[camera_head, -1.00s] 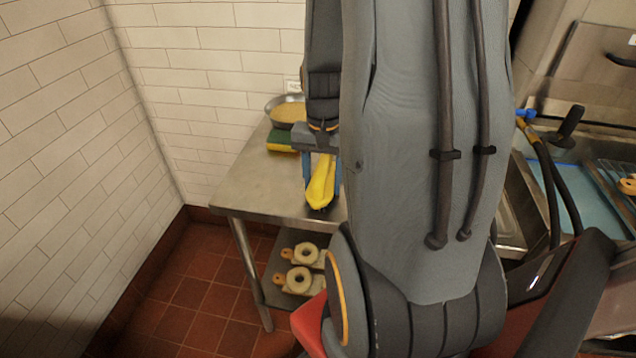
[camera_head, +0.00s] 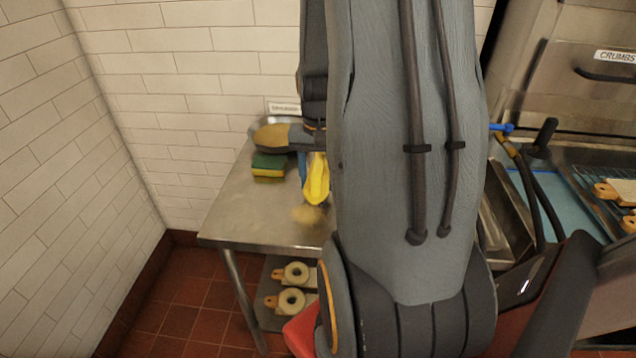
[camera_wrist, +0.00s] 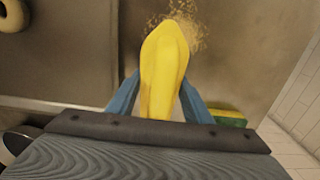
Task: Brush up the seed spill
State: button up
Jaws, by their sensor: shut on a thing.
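A light tan seed spill (camera_head: 307,214) lies on the steel table (camera_head: 240,205), left of my arm. In the wrist view the scattered seeds (camera_wrist: 187,22) show just beyond the tip of a smooth yellow tool (camera_wrist: 163,70). My gripper (camera_wrist: 160,97) is shut on this tool, with a blue finger on each side. In the head view the yellow tool (camera_head: 317,180) hangs tip down from my gripper (camera_head: 309,172), just behind the spill. I cannot tell whether its tip touches the table. My arm hides the table's right part.
A yellow-green sponge (camera_head: 268,167) lies at the table's back left. A bowl (camera_head: 268,134) with tan contents stands behind it, partly hidden by my gripper. Bagel-shaped pieces (camera_head: 291,301) lie on the lower shelf. A tiled wall (camera_head: 180,90) closes the back.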

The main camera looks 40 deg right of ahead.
aim_at(315, 163)
jog(key=shift+w+a+r+p, duration=0.1)
jog(key=shift+a+r+p, duration=0.05)
jog(key=shift+r+p, duration=0.25)
jog(key=shift+w+a+r+p, duration=0.15)
jog(key=shift+r+p, duration=0.1)
jog(key=shift+r, duration=0.15)
notch_tip(315, 163, up, 4)
jog(key=p, duration=0.3)
jog(key=shift+s, duration=0.1)
